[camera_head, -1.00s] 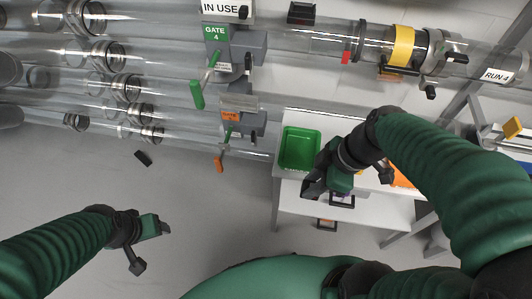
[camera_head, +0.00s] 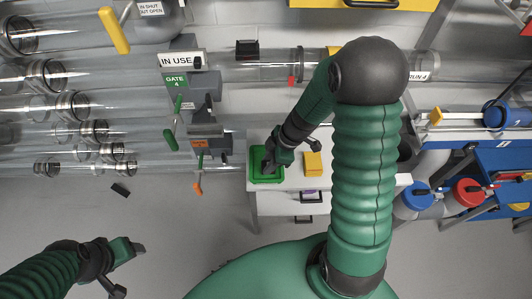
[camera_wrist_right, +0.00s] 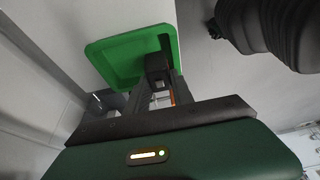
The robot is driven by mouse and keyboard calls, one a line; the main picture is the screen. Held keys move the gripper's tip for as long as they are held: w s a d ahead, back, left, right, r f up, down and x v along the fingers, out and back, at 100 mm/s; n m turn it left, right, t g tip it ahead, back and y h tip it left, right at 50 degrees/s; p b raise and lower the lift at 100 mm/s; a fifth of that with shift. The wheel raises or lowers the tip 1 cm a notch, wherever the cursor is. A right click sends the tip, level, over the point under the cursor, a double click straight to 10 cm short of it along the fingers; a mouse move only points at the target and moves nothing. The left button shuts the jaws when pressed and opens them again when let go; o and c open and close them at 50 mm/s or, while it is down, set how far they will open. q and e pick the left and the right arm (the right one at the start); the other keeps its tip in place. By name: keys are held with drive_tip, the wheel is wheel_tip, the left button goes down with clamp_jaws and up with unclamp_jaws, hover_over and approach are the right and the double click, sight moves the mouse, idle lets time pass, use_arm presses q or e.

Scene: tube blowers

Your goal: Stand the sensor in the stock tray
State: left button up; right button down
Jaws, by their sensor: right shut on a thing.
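The green stock tray (camera_head: 256,177) stands on the white bench, and it also shows in the wrist view (camera_wrist_right: 104,54). My right gripper (camera_head: 270,164) is over the tray, pointing down into it. In the wrist view my right gripper (camera_wrist_right: 160,92) is shut on a small dark block, the sensor (camera_wrist_right: 157,66), which shows against the tray's inside. Whether the sensor touches the tray floor I cannot tell. My left gripper (camera_head: 138,248) hangs over the floor at lower left, away from the bench; its jaw opening is too small to read.
A yellow-orange box (camera_head: 312,165) is on the white bench (camera_head: 285,203) just right of the tray. Clear tubes with gate 4 (camera_head: 175,80) and its green handle (camera_head: 170,140) lie left and behind. Blue and red capped containers (camera_head: 467,192) stand at right.

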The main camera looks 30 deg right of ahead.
drive_tip(key=w, duration=0.1)
drive_tip(key=w+d, duration=0.1)
drive_tip(key=w+f, duration=0.1)
drive_tip(key=shift+w+d, duration=0.25)
drive_tip(key=shift+f, duration=1.45)
drive_tip(key=shift+f+b, duration=0.1)
drive_tip(key=shift+b, duration=0.3)
drive_tip(key=c, duration=1.1)
unclamp_jaws()
